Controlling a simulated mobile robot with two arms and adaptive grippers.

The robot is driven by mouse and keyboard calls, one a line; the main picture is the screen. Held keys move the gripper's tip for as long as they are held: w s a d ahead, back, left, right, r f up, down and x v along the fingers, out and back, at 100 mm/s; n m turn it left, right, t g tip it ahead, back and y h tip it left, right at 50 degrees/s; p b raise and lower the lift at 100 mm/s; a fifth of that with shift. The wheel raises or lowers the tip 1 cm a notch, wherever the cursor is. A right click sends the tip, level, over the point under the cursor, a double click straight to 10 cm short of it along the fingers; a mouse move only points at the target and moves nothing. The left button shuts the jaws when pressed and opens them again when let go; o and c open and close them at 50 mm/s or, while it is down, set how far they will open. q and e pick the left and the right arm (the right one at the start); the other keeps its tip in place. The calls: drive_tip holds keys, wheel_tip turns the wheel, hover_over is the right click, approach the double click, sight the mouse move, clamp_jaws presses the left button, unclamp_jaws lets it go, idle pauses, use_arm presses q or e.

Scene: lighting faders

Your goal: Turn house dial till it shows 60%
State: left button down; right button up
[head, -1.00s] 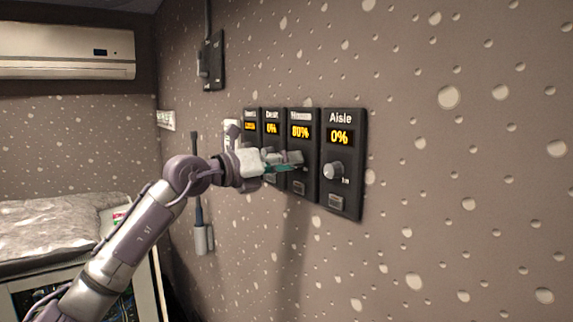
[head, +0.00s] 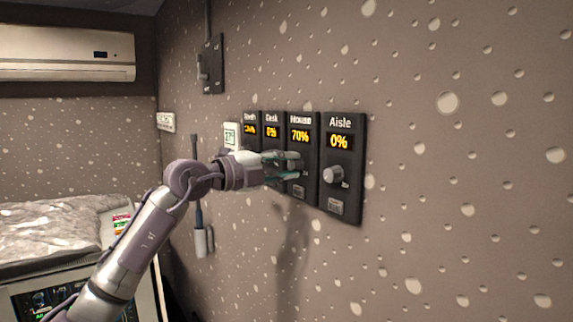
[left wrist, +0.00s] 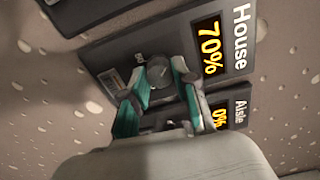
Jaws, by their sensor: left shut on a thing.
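The House panel (head: 302,127) is a dark wall plate between the Desk and Aisle panels, and its display reads 70%. It also shows tilted in the left wrist view (left wrist: 225,65), again reading 70%. My left gripper (head: 294,167) is at this panel below the display, its fingers shut on the house dial. In the left wrist view, the round grey house dial (left wrist: 159,72) sits between the teal-padded fingers of my left gripper (left wrist: 160,80). My right gripper is not in view.
The Aisle panel (head: 341,205) at right reads 0% and has its own grey knob (head: 333,174). The Desk panel (head: 271,119) and another panel (head: 251,118) stand close on the left. A switch box (head: 212,65) is higher on the wall. The wall to the right is clear.

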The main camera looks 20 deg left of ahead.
use_arm(q)
drive_tip(key=n+p, duration=0.1)
drive_tip(key=n, duration=0.2)
drive_tip(key=shift+r+n, duration=0.15)
drive_tip(key=shift+n, duration=0.15)
drive_tip(key=shift+n+p, duration=0.85)
drive_tip(key=shift+n, duration=1.05)
drive_tip(key=c, duration=0.9)
unclamp_jaws()
drive_tip(key=shift+a, duration=0.15)
drive_tip(key=shift+v, duration=5.9)
